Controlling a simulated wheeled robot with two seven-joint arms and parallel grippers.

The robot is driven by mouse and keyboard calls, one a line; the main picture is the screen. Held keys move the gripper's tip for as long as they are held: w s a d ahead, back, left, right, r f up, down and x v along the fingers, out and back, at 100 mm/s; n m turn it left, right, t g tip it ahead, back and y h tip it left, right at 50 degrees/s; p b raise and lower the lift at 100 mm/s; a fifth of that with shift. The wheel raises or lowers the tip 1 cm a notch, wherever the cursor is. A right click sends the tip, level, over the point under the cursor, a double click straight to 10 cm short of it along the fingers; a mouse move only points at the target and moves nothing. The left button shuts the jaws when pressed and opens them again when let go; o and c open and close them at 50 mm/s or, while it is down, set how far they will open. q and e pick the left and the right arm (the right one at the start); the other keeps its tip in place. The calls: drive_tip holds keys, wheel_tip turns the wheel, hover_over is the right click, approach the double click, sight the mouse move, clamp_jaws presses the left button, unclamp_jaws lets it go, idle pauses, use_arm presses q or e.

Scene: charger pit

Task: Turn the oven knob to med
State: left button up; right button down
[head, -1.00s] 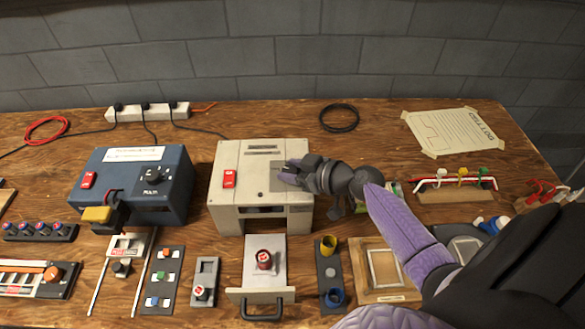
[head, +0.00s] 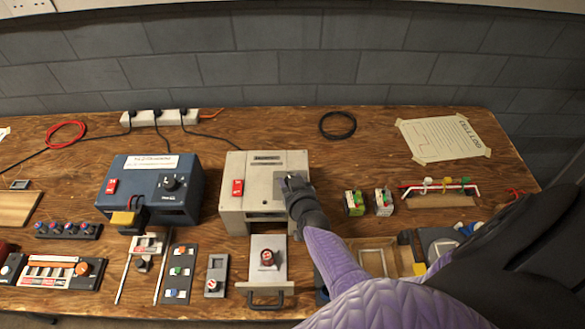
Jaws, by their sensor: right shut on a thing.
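A beige oven-like box (head: 240,163) stands in the middle of the bench, with a red rocker switch (head: 238,187) on its left side and a dark slot low in its front. My right gripper (head: 290,182) reaches in from the right and is shut at the right part of the beige box's upper face. Its fingers and wrist hide what they hold, which sits where the oven knob would be; the knob's pointer and any scale marks are hidden. A blue box (head: 190,190) to the left has its own black knob (head: 170,182), untouched. My left gripper is not in view.
Small switch panels (head: 180,275) line the front left. Two small terminal blocks (head: 354,202) stand right of my gripper. A black cable ring (head: 337,124) lies behind.

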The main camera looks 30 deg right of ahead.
drive_tip(key=m+h, duration=0.2)
drive_tip(key=shift+w+r+g+h+p, duration=0.1)
drive_tip(key=shift+r+g+h+p, duration=0.05)
drive_tip(key=shift+g+h+p, duration=0.2)
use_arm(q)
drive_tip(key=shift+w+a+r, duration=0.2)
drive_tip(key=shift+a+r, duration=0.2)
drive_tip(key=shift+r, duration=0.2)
use_arm(e)
drive_tip(key=shift+m+g+h, duration=0.45)
drive_tip(key=shift+m+h, duration=0.3)
drive_tip(key=shift+m, duration=0.15)
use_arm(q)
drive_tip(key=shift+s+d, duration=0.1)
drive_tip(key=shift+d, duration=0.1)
use_arm(e)
drive_tip(key=shift+c, duration=1.1)
unclamp_jaws()
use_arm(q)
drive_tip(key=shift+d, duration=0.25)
use_arm(e)
drive_tip(key=shift+a, duration=0.1)
